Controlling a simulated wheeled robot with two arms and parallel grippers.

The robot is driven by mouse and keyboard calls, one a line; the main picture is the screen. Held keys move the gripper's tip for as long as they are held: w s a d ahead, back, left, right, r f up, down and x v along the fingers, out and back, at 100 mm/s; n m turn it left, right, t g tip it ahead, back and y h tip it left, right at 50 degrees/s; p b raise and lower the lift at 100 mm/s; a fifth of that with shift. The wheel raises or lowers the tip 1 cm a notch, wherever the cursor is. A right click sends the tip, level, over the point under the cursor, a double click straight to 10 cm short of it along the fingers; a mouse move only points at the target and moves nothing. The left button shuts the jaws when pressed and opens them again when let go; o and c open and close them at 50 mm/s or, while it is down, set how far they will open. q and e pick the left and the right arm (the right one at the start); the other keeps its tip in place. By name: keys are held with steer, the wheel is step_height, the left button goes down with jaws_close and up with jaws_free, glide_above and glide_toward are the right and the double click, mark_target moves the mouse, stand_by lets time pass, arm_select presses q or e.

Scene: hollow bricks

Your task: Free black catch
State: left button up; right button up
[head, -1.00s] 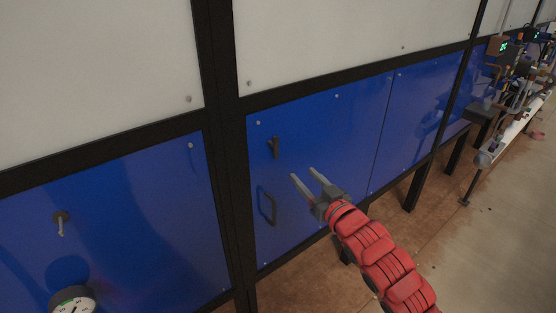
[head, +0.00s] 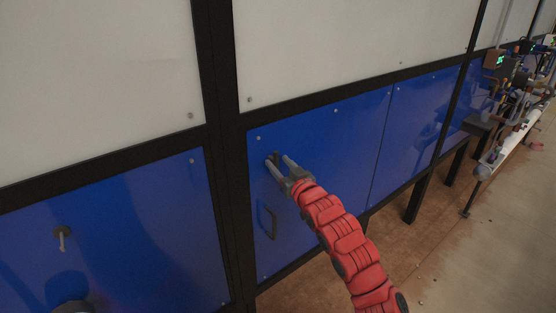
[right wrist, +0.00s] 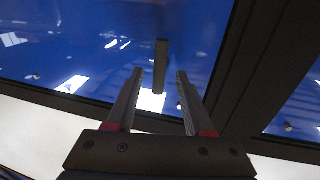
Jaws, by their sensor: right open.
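The black catch (head: 276,155) is a small dark bar on the upper left part of a blue door panel (head: 335,150). My right gripper (head: 278,161) is open, with its two grey fingers reaching up to the catch, one on each side of it in the picture. In the right wrist view the catch (right wrist: 161,62) stands out between the open fingertips (right wrist: 160,75), with a gap on both sides. I cannot tell whether the fingers touch the panel. My left gripper is out of view.
A black frame post (head: 221,150) runs just left of the door. A small lever (head: 62,238) is on the left blue panel. A cluttered bench (head: 505,145) stands far right, with open floor before it.

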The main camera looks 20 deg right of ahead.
steer(key=shift+w+a, duration=0.1)
steer(key=shift+w, duration=0.45)
jaws_close()
stand_by(1.1)
